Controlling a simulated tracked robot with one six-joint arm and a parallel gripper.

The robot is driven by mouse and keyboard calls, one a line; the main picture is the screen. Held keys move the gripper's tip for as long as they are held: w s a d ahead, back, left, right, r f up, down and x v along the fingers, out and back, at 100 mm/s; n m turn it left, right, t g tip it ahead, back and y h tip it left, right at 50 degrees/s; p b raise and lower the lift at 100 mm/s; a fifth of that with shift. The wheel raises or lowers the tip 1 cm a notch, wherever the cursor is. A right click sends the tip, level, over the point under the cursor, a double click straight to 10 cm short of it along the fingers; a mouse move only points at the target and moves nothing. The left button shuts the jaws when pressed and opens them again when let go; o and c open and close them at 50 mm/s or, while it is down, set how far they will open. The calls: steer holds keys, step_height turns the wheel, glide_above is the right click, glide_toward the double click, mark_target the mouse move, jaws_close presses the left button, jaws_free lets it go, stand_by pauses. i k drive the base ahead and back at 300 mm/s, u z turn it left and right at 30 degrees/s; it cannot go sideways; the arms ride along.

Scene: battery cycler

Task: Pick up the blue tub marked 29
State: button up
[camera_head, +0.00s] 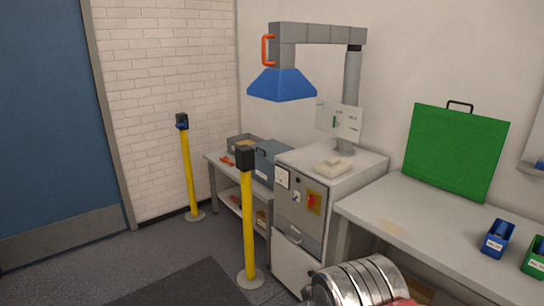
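A small blue tub (498,239) with a white label stands upright on the right part of the grey workbench (456,236). The marking on its label is too small to read. A green tub (536,259) with a white label stands to its right, cut by the picture edge. My gripper's fingers are not in view. A shiny ribbed metal part at the bottom centre looks like part of my arm, well to the left of the blue tub and apart from it.
A large green case (455,150) stands at the back of the workbench. A grey cabinet (300,213) with a blue extraction hood (282,85) above it is to the left. Yellow posts (248,225) stand on the floor. The bench left of the blue tub is mostly clear.

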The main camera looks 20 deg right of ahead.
mark_target(493, 246)
steer(key=z, duration=0.35)
steer(key=i, duration=0.65)
steer(key=z, duration=1)
steer(key=i, duration=0.75)
steer(key=z, duration=0.4)
